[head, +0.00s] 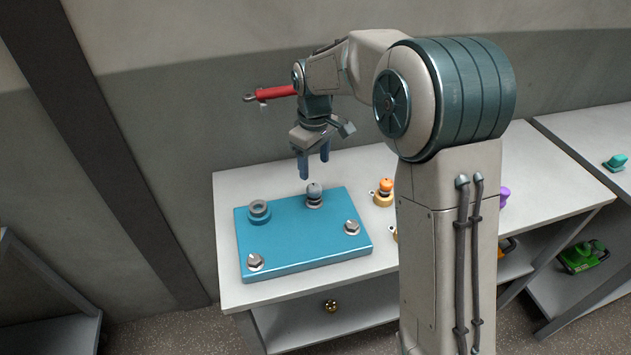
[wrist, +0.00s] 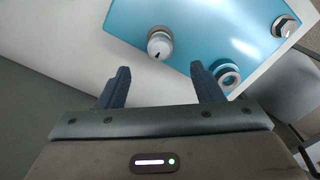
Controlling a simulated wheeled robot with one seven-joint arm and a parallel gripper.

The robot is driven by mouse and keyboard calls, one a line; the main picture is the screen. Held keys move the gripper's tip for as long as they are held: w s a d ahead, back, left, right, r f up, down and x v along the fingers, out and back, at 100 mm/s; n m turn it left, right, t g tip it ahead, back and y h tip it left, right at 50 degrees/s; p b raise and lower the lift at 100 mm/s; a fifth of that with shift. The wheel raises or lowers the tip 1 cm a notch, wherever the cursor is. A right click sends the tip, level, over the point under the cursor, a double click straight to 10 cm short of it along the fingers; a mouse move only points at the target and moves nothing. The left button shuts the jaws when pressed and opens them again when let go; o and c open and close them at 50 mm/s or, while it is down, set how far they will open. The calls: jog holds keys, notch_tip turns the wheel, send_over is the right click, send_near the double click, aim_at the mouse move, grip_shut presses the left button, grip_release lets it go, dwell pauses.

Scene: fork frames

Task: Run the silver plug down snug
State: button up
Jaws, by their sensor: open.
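The silver plug (head: 314,190) stands upright in a fitting at the back edge of the blue plate (head: 300,250). In the wrist view the plug (wrist: 159,42) shows as a round silver cap with a dark mark, ahead of the jaws. How far it is seated cannot be told. My gripper (head: 314,174) points down just above and about over the plug in the head view, with its fingers apart and nothing between them. In the wrist view the open fingers (wrist: 163,78) are apart from the plug.
A blue-grey ring (head: 259,211) and two hex bolts (head: 255,262) (head: 351,227) are on the plate. An orange-topped brass piece (head: 384,192) stands on the white table (head: 235,180) to the right. My arm hides part of the table.

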aim_at(314, 186)
notch_tip(314, 186, down, 10)
jog(key=shift+f+p, duration=0.1)
jog(key=shift+p, duration=0.4)
jog(key=c, duration=1.1)
jog(key=shift+m, duration=0.9)
jog(key=shift+m+b, duration=0.4)
jog(key=shift+m, duration=0.4)
jog(key=shift+m, duration=0.9)
